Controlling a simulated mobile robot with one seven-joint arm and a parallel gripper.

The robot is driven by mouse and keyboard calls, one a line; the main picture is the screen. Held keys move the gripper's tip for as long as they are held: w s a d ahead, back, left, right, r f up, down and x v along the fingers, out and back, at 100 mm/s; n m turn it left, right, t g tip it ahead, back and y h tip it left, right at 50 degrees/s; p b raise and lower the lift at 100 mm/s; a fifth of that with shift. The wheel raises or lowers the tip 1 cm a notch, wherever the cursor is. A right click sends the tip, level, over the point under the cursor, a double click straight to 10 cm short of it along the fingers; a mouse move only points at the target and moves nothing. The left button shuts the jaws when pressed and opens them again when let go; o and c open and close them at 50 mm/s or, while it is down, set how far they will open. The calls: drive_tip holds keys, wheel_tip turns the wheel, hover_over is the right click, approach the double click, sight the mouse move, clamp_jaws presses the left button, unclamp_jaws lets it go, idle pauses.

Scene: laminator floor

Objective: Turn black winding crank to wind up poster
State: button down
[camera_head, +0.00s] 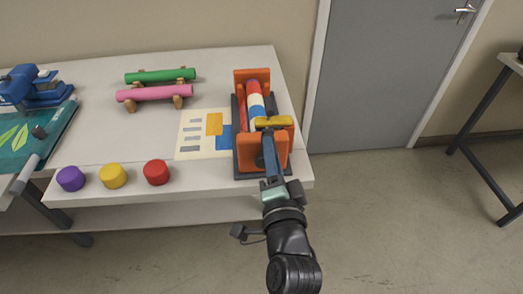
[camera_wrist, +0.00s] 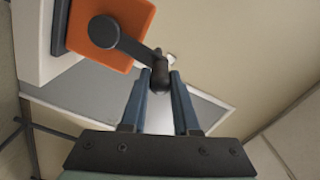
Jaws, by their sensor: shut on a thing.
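The winder has orange end blocks (camera_head: 252,76) on a dark base at the right end of the table. A roll striped red, white and blue (camera_head: 256,104) lies between the blocks. A cream poster sheet (camera_head: 190,140) with orange, blue and grey patches extends left from it. In the wrist view the black winding crank (camera_wrist: 128,43) runs from its round hub on the orange block (camera_wrist: 128,12) down right to a dark knob. My gripper (camera_wrist: 160,76) is shut on this knob, one blue finger on each side. In the head view my gripper (camera_head: 268,140) hides the crank.
A yellow part (camera_head: 275,121) sits on the front orange block. Purple (camera_head: 70,178), yellow (camera_head: 113,175) and red (camera_head: 156,172) caps stand along the table's front edge. Green and pink rolls (camera_head: 155,93) rest on wooden stands.

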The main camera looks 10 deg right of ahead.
drive_tip(key=d+f+m, duration=0.4)
drive_tip(key=d+m, duration=0.3)
drive_tip(key=m, duration=0.4)
drive_tip(key=shift+f, duration=0.25)
idle(0.4)
drive_tip(key=c, duration=0.6)
unclamp_jaws()
drive_tip(key=shift+c, duration=0.2)
drive_tip(key=shift+s+b, duration=0.1)
drive_tip(key=shift+b, duration=0.2)
